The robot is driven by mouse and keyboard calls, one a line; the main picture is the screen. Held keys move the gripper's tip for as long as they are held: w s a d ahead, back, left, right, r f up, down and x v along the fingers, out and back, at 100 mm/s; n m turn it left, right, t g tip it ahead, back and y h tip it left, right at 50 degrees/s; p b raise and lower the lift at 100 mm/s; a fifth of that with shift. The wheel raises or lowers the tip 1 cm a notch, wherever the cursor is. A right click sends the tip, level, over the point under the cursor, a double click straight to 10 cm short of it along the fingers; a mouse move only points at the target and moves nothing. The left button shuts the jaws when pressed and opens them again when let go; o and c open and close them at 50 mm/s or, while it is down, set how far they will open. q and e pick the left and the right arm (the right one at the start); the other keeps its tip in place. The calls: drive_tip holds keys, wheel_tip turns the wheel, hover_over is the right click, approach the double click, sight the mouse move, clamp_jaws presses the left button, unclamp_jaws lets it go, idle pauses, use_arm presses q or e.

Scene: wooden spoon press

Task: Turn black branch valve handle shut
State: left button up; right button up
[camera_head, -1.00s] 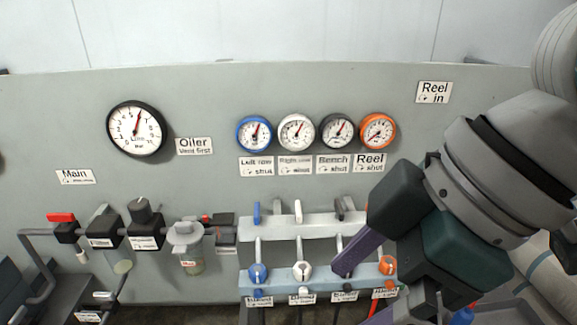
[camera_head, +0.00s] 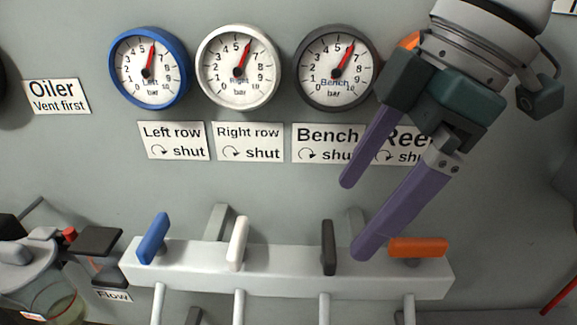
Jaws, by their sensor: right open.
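The black branch valve handle (camera_head: 328,247) stands on the light grey manifold, third from the left. It points lengthwise up and down in the picture, like the blue and white handles. My right gripper (camera_head: 356,216) is open and empty, its two purple fingers angled down and left. The lower fingertip is just right of the black handle; the other is above it. I see no contact. The Bench gauge (camera_head: 335,68) has a dark rim, and its red needle points up to the right, near 6. My left gripper is not in view.
The manifold (camera_head: 285,268) also carries a blue handle (camera_head: 153,238), a white handle (camera_head: 237,244) and an orange handle (camera_head: 417,248) lying crosswise. The Bench label (camera_head: 322,143) shows a clockwise arrow and "shut". My right gripper partly covers the Reel label and orange gauge.

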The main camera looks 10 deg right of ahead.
sight(331, 239)
drive_tip(key=x, duration=0.5)
drive_tip(key=shift+f, duration=0.25)
